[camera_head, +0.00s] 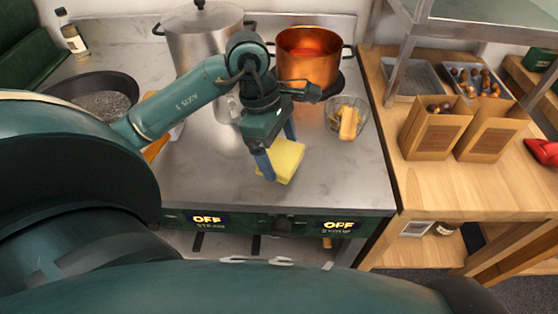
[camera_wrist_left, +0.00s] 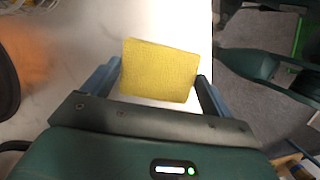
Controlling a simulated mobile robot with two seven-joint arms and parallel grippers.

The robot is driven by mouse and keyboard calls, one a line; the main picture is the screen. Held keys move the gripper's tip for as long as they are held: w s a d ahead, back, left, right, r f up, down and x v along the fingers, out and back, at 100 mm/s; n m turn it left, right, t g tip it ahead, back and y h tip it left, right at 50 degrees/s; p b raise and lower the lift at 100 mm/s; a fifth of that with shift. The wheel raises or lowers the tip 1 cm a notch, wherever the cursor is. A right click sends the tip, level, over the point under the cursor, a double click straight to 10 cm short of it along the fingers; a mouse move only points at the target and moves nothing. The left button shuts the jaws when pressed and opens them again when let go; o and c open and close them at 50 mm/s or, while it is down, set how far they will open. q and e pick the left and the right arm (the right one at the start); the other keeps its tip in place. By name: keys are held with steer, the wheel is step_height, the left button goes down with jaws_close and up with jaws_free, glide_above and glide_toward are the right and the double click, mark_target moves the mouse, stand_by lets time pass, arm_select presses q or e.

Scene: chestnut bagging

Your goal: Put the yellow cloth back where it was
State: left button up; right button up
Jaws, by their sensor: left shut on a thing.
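The yellow cloth (camera_head: 287,163) is a folded square block at the front middle of the steel counter in the head view. My left gripper (camera_head: 277,158) is shut on it, with one blue finger on its near left side and the other toward its far side. In the left wrist view the cloth (camera_wrist_left: 160,70) fills the gap between the two blue fingers of my left gripper (camera_wrist_left: 160,85). I cannot tell whether the cloth touches the counter. My right gripper does not show in the head view.
A copper pot (camera_head: 308,60) and a tall steel pot (camera_head: 200,45) stand behind. A glass bowl (camera_head: 361,124) with a yellowish block is right of the cloth. A dark pan (camera_head: 92,90) sits at left. Paper bags (camera_head: 432,130) stand on the wooden table. The steel counter (camera_head: 340,180) is clear at front right.

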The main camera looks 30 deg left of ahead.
arm_select(q)
step_height(320, 180, down, 2)
steer(key=shift+f+b, duration=0.1)
steer(key=shift+b, duration=0.3)
steer(key=shift+f, duration=0.25)
steer(key=shift+r, duration=0.15)
steer(key=o, duration=0.7)
